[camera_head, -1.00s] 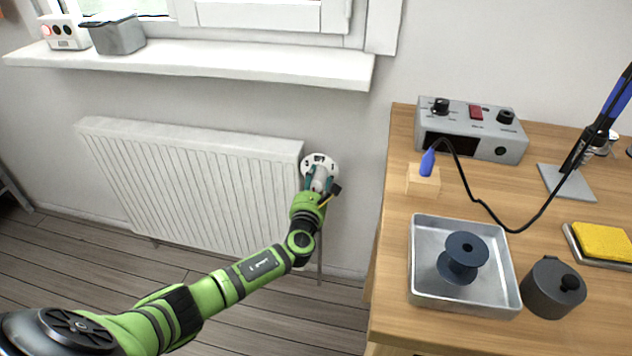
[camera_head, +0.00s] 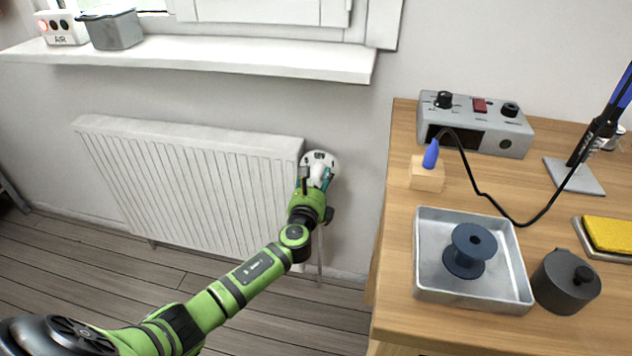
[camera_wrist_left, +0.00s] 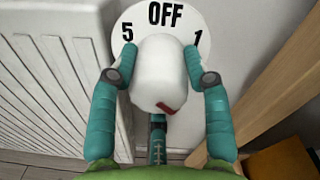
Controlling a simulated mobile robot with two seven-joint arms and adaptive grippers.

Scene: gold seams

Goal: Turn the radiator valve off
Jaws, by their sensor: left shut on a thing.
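The radiator valve's white knob (camera_head: 317,170) sticks out at the right end of the white radiator (camera_head: 190,180). Behind it is a round white dial plate (camera_head: 331,160). In the left wrist view the plate (camera_wrist_left: 167,14) reads OFF at the top, 5 on the left and 1 on the right. The knob (camera_wrist_left: 160,70) has a red mark (camera_wrist_left: 170,108) on its near end, low and right of centre. My left gripper (camera_head: 315,178) is shut on the knob, its teal fingers on either side, as the left wrist view shows. The lower dial is hidden. My right gripper is out of view.
A wooden workbench (camera_head: 395,230) stands right of the valve, carrying a metal tray (camera_head: 425,290) with a dark spool, a grey control box (camera_head: 475,128) and a dark pot (camera_head: 565,285). The windowsill (camera_head: 200,58) juts out above the radiator.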

